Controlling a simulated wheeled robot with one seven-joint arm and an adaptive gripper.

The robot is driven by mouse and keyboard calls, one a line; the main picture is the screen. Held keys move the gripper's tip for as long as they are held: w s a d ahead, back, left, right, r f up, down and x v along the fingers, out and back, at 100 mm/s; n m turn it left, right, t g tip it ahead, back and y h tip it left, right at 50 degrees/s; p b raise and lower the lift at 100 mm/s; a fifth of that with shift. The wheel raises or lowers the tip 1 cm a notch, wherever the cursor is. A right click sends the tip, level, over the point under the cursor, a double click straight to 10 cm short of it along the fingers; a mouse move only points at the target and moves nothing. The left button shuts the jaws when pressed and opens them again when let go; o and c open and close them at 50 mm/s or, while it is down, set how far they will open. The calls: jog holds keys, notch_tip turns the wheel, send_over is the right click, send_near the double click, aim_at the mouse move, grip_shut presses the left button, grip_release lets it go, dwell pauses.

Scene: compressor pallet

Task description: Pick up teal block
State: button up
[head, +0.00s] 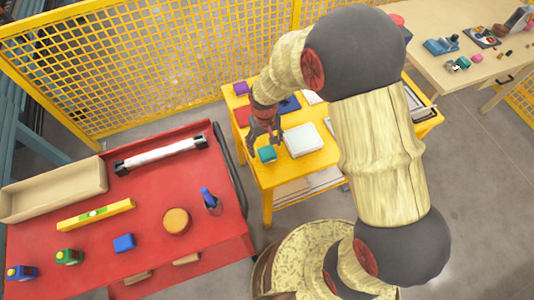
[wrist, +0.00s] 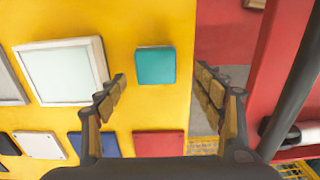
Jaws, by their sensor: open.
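The teal block (head: 267,154) lies on the yellow table (head: 285,171) near its left edge, beside a white square tray (head: 302,140). In the wrist view the teal block (wrist: 155,65) shows whole on the yellow surface, ahead of and between the two fingers. My gripper (head: 264,145) hangs over the table's left side, close to the block in the head view. In the wrist view my gripper (wrist: 162,80) is open, with nothing between its fingers. The fingers do not visibly touch the block.
A red cart (head: 150,220) stands at left with a spirit level (head: 96,215), a blue block (head: 124,243) and a round tan object (head: 176,221). Yellow mesh fencing (head: 160,65) stands behind. A beige workbench (head: 460,80) is at right.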

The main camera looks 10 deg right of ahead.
aim_at(267, 152)
jog(key=shift+s+d+f+b, duration=0.1)
jog(key=shift+f+b, duration=0.2)
jog(key=shift+f, duration=0.6)
jog(key=shift+w+d+f+b, duration=0.15)
jog(key=shift+f+b, duration=0.1)
jog(key=shift+f, duration=0.7)
jog(key=shift+s+d+f+b, duration=0.15)
jog(key=shift+f+b, duration=0.15)
jog(key=shift+f, duration=0.6)
jog(key=c, duration=0.3)
jog(key=c, duration=1)
